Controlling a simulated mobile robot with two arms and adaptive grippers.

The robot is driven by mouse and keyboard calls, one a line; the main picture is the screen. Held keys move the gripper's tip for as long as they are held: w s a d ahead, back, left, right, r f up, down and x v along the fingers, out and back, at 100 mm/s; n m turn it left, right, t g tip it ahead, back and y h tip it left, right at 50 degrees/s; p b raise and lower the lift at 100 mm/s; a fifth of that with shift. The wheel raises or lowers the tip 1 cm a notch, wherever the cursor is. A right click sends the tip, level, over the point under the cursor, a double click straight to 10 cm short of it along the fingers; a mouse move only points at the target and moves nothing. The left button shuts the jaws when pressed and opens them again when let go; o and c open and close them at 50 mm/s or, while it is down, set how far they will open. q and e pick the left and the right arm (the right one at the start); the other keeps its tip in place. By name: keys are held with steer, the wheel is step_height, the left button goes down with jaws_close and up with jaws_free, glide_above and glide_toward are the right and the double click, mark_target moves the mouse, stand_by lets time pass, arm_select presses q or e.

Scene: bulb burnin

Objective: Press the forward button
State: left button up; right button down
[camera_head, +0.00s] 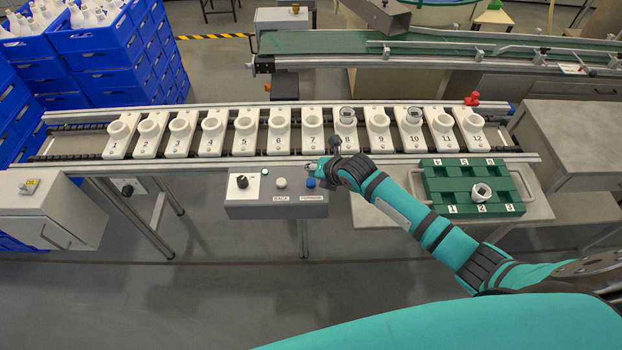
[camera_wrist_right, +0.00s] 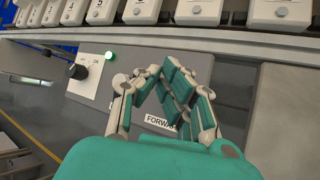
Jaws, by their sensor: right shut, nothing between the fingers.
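The control box (camera_head: 240,208) stands in front of the conveyor. It has a blue button (camera_head: 310,183) above the FORWARD label (camera_head: 311,198) and a white button (camera_head: 281,183) above the BACK label (camera_head: 281,198). My right gripper (camera_head: 313,168) is shut and empty, over the back right part of the box, close to the blue button. I cannot tell whether it touches the button. In the right wrist view, the shut fingers (camera_wrist_right: 168,72) are above the box, with the FORWARD label (camera_wrist_right: 161,122) behind them; the blue button is hidden there. My left gripper is not in view.
A black knob (camera_head: 242,182) and a lit green lamp (camera_head: 264,171) are on the same box. Behind it runs the conveyor (camera_head: 80,158) with numbered holders, two carrying bulbs.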

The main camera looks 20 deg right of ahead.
mark_target(313, 180)
steer(key=shift+r+p, duration=1.8)
steer(key=shift+r, duration=0.5)
steer(key=shift+f, duration=0.1)
